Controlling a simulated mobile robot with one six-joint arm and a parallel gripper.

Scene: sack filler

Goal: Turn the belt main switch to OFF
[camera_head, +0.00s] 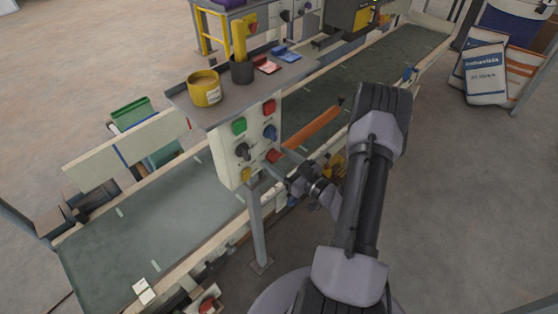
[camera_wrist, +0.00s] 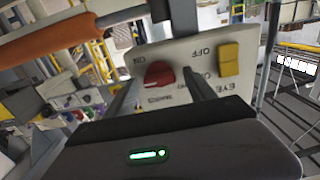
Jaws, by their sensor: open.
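A red rotary knob (camera_wrist: 158,74) sits on the pale control panel (camera_wrist: 180,52), with ON printed to its left and OFF to its upper right in the wrist view. I take it as the belt main switch; the small label beneath it is too blurred to read. The knob also shows low on the panel's right side in the head view (camera_head: 273,156). Its exact pointing direction is unclear. My gripper (camera_wrist: 162,77) is open, with one finger on each side of the red knob. Contact cannot be told. In the head view my gripper (camera_head: 284,161) reaches the panel from the right.
A yellow knob (camera_wrist: 229,58) is close beside one finger. Green (camera_head: 239,125) and red (camera_head: 268,107) buttons, a blue knob (camera_head: 270,131) and a black knob (camera_head: 242,151) share the panel. An orange bar (camera_head: 313,129) lies just beyond my gripper. A shelf holds a yellow mug (camera_head: 204,90).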

